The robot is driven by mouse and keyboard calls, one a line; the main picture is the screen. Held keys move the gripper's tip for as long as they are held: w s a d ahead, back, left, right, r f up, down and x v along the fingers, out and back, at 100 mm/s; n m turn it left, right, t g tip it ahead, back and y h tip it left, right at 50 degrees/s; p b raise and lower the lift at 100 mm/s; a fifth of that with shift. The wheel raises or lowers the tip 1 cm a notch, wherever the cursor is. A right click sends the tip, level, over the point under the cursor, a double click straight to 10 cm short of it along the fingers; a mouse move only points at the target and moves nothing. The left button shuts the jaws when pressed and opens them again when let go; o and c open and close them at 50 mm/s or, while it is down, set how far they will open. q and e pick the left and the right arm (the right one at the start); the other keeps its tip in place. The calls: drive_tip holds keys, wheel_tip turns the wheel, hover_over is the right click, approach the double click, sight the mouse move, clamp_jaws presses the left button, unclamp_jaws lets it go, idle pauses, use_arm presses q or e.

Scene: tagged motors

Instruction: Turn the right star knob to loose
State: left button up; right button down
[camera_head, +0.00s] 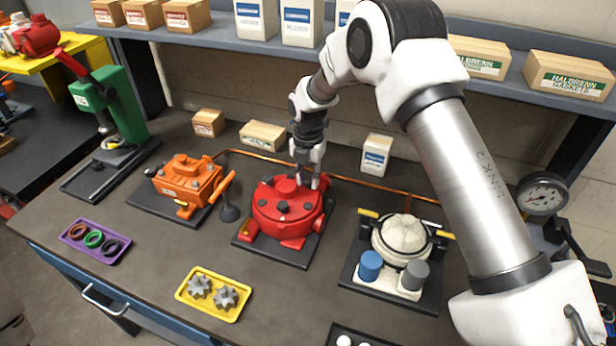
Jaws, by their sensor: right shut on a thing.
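A round red motor (288,215) stands on a dark base plate in the middle of the bench, with several small dark knobs on its top. My right gripper (307,184) reaches down from above to the back right of the red motor's top. Its fingers are shut on a small part there, which looks like the right star knob; the fingers hide most of it, so its turn position cannot be read. Two grey star-shaped pieces lie in a yellow tray (237,315) at the front. My left gripper is not in view.
An orange motor (187,178) stands left of the red one and a cream-domed motor (402,237) right. A copper pipe (257,160) runs behind. A purple tray (75,246) holds rings. A green press (115,105) stands at the left; boxes line the shelf (215,35).

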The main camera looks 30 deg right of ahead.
sight(308, 180)
drive_tip(key=shift+s+f+n, duration=0.15)
drive_tip(key=shift+f+n, duration=0.05)
drive_tip(key=shift+n, duration=0.6)
drive_tip(key=c, duration=0.9)
unclamp_jaws()
drive_tip(key=shift+r, duration=0.1)
drive_tip(key=shift+r, duration=0.15)
drive_tip(key=shift+w+r, duration=0.2)
drive_tip(key=shift+r, duration=0.1)
wheel_tip(308, 180, up, 11)
drive_tip(key=shift+r, duration=0.1)
